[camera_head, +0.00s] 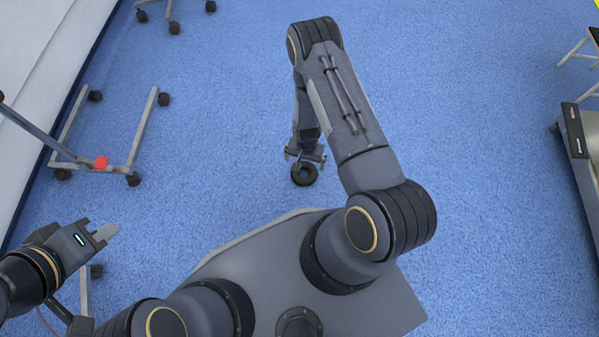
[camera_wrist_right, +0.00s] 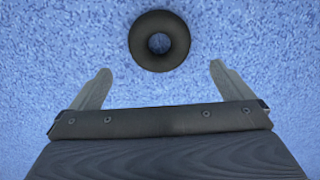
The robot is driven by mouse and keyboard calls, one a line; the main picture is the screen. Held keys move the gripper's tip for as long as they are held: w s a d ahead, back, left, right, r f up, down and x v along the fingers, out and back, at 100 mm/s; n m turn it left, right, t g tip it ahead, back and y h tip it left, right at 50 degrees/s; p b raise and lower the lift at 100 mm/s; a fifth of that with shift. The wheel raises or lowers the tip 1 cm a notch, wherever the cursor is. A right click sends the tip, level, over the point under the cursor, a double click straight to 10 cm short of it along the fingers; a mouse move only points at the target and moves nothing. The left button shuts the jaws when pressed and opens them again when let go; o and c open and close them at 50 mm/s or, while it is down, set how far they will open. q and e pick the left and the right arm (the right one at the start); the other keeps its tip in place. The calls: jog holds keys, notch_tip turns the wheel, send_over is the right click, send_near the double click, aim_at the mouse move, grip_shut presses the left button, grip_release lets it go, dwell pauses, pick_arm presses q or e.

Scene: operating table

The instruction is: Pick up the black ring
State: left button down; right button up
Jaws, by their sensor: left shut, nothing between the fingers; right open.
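The black ring (camera_head: 304,174) lies on the blue floor in the head view, just in front of my right gripper (camera_head: 305,157). In the right wrist view the ring (camera_wrist_right: 159,60) shows whole, a round black ring with a hole through which the floor shows. My right gripper (camera_wrist_right: 160,84) is open, its two grey fingers wide apart. The ring is centred between them sideways, beyond the fingertips, and no contact shows. The height of the gripper over the floor is hard to tell. My left gripper (camera_head: 108,233) is shut and empty at the lower left.
A wheeled metal stand (camera_head: 134,150) with a red part (camera_head: 101,163) is at the left. A grey piece of equipment (camera_head: 580,140) stands at the right edge, with a stool-like frame (camera_head: 582,55) above it. The blue floor (camera_head: 480,200) around the ring is clear.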

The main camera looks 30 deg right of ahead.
jog(key=b, duration=0.1)
send_over(304, 175)
jog(key=f, duration=0.4)
jog(key=shift+s+f, duration=0.15)
jog(key=shift+s, duration=0.2)
jog(key=f+b, duration=0.1)
jog(key=f, duration=0.1)
jog(key=f+b, duration=0.1)
jog(key=f, duration=0.1)
jog(key=f+b, duration=0.1)
jog(key=f, duration=0.1)
jog(key=shift+w+b, duration=0.25)
jog(key=shift+b, duration=0.15)
jog(key=shift+r, duration=0.1)
jog(key=c, duration=0.8)
jog(key=shift+r, duration=0.1)
